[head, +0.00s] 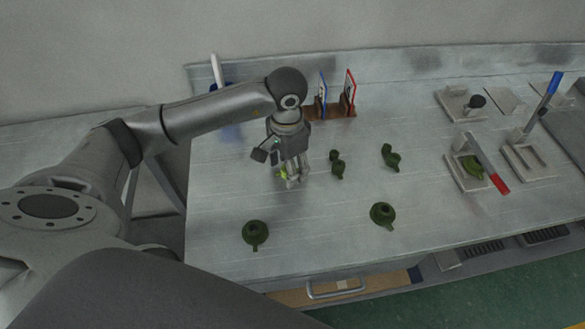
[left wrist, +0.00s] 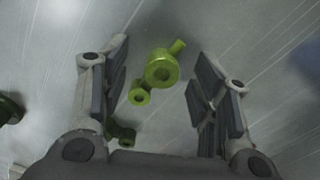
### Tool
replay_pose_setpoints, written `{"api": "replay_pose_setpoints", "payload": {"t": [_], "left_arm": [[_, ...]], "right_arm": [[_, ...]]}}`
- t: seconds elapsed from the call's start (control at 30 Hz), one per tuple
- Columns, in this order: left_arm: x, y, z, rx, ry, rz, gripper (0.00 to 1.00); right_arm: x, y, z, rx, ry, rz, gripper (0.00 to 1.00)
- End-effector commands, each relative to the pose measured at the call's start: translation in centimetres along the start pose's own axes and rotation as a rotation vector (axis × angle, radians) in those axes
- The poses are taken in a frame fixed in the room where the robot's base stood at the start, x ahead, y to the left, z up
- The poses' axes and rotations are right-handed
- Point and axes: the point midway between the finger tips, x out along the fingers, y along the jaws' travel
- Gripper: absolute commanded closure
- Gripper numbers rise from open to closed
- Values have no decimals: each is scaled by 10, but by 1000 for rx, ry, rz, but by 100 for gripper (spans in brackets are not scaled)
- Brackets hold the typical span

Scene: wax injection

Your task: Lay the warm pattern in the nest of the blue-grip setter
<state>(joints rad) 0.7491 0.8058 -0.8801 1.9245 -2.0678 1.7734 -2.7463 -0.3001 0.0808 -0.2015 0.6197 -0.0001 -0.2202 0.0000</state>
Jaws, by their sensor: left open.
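The warm pattern (head: 283,173), bright yellow-green, lies on the grey bench under my left gripper (head: 293,178). In the left wrist view the warm pattern (left wrist: 160,69) has a large ring, a smaller ring and a stub. My left gripper (left wrist: 160,80) is open, with a finger on either side of it and visible gaps. The blue-grip setter (head: 528,161) stands at the right of the bench, its blue-ended lever (head: 551,90) raised and its nest empty. My right gripper is not in view.
Several dark green patterns (head: 383,214) lie on the bench, two close to the right of my gripper. A red-grip setter (head: 467,172) with a green pattern in it stands left of the blue-grip one. A brown rack (head: 335,111) with blue and red frames stands behind.

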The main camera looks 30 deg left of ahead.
Motion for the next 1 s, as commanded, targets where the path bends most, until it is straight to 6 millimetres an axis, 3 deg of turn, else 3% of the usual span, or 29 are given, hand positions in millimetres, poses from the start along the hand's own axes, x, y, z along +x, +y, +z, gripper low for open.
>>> {"api": "replay_pose_setpoints", "payload": {"t": [0.07, 0.4, 0.5, 0.77, 1.0], "left_arm": [[0, 0, 0, 0, 0, 0, 46], [0, 0, 0, 0, 0, 0, 89], [-1, 0, 0, 0, 0, 0, 94], [-2, 0, 0, 0, 1, 0, 94], [-16, -1, -1, 0, 4, -2, 94]], "right_arm": [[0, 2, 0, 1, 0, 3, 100], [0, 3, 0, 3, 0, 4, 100], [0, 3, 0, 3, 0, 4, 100], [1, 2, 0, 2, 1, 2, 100], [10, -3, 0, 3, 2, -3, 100]]}}
